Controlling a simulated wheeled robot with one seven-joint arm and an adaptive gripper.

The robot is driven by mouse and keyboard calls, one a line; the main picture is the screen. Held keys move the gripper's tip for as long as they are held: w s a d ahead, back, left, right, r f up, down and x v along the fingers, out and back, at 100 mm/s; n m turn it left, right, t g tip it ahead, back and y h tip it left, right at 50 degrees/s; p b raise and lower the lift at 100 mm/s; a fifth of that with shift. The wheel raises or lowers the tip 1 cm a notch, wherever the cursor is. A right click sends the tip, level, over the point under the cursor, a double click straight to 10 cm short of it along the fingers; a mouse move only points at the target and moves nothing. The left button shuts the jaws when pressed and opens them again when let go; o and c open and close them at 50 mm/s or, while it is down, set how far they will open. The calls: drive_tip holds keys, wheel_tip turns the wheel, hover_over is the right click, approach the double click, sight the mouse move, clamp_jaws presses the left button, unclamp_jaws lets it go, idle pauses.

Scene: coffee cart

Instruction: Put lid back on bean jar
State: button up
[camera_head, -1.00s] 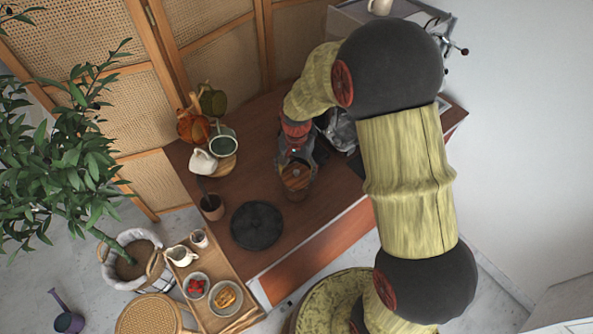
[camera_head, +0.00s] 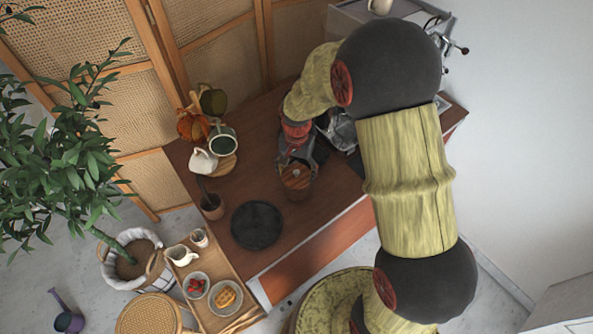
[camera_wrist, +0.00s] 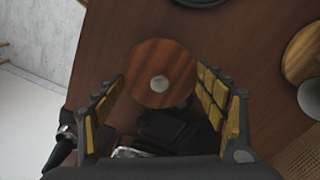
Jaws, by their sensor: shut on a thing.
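The round wooden lid (camera_head: 296,174) with a small pale knob is at the middle of the counter in the head view. It also shows in the wrist view (camera_wrist: 160,73), between the fingertips. My gripper (camera_wrist: 161,83) is shut on the lid, one finger at each side. The bean jar (camera_head: 297,193) is directly under the lid, and only a little of its side shows. The lid looks level and over the jar's mouth; whether it is fully seated is hard to tell. In the wrist view the lid hides the jar.
A black round plate (camera_head: 257,225) lies left of the jar. A brown cup (camera_head: 212,207), white pitcher (camera_head: 203,162) and green-filled cup (camera_head: 223,143) stand farther left. A shiny metal item (camera_head: 341,130) is close behind my gripper. The counter in front of the jar is clear.

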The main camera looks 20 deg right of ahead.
idle(0.3)
drive_tip(key=o, duration=1.2)
drive_tip(key=shift+c, duration=0.2)
drive_tip(key=shift+o, duration=1.2)
drive_tip(key=shift+r, duration=0.1)
drive_tip(key=shift+r+p, duration=2.35)
drive_tip(key=shift+r, duration=1.05)
drive_tip(key=shift+c, duration=0.8)
clamp_jaws()
drive_tip(key=shift+f, duration=0.3)
